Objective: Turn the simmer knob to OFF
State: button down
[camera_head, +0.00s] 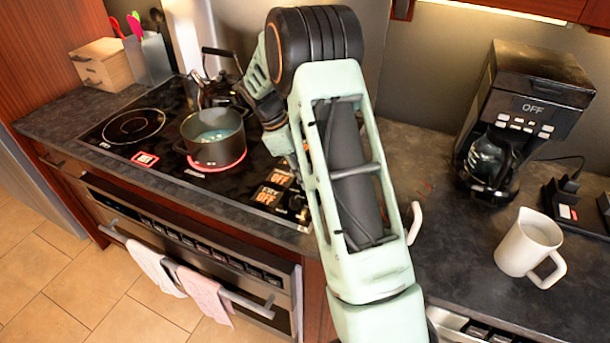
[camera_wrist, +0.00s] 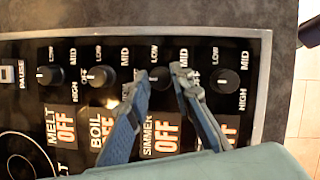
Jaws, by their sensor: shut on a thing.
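The simmer knob (camera_wrist: 161,80) is a small black dial on the cooktop's control strip in the wrist view. A pale mark on it points left in the picture. LOW and MID are printed beyond it, and the panel below reads SIMMER OFF (camera_wrist: 160,133). My gripper (camera_wrist: 161,73) has its two fingers on either side of this knob and is shut on it. In the head view, my arm hides the gripper and the knob at the cooktop's right end.
Other knobs flank it: the boil knob (camera_wrist: 100,76), the melt knob (camera_wrist: 50,75) and a right-hand knob (camera_wrist: 222,81). A pot (camera_head: 214,138) stands on a red-lit burner. A kettle (camera_head: 212,92) is behind. A coffee maker (camera_head: 520,105) and white pitcher (camera_head: 528,244) stand right.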

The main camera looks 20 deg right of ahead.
jog(key=c, duration=1.7)
grip_release()
jog(key=v, duration=1.2)
jog(key=shift+a, duration=0.1)
